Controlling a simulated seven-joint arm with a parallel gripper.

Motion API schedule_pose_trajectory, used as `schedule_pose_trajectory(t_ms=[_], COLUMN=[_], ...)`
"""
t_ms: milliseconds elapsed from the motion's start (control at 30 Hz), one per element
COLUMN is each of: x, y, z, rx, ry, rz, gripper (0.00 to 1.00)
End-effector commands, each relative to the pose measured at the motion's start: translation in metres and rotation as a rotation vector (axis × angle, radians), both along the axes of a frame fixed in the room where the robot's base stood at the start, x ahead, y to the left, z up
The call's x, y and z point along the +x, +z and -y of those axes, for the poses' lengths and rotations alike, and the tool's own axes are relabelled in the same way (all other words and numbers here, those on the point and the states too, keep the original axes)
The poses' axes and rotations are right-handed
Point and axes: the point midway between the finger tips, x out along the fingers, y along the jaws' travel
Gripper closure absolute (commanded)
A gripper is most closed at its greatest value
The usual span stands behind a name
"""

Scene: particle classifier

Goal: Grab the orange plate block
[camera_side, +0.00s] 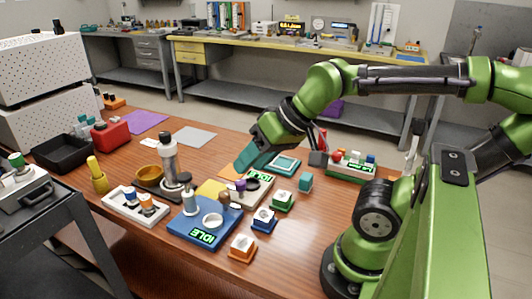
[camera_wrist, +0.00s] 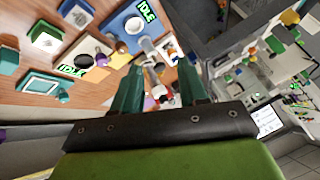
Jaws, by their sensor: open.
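The orange plate block (camera_side: 242,247), an orange base with a white top piece, sits near the front edge of the table in the side view, just right of the blue IDLE device (camera_side: 205,228). I cannot make it out clearly in the wrist view. My gripper (camera_side: 250,157) is above the back part of the table, well behind and apart from the orange block. In the wrist view its two teal fingers (camera_wrist: 158,82) are spread with nothing held between them.
A blue plate block (camera_side: 264,219) and a green plate block (camera_side: 283,201) stand behind the orange one. A teal block (camera_side: 305,181) is farther back. A tall grey-white instrument (camera_side: 169,155) rises left of the blue device. The table right of the plate blocks is clear.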

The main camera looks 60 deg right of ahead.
Motion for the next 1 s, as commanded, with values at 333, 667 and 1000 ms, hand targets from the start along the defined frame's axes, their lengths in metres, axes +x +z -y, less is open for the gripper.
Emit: schedule_pose_trajectory(t_ms=[333,667,1000], x=[0.000,0.002,0.027], y=[0.000,-0.007,-0.051], z=[0.000,-0.005,-0.021], rx=[0.000,0.000,0.100], ry=[0.000,0.022,-0.405], rz=[0.000,-0.034,-0.514], gripper=[0.23,0.23,0.23])
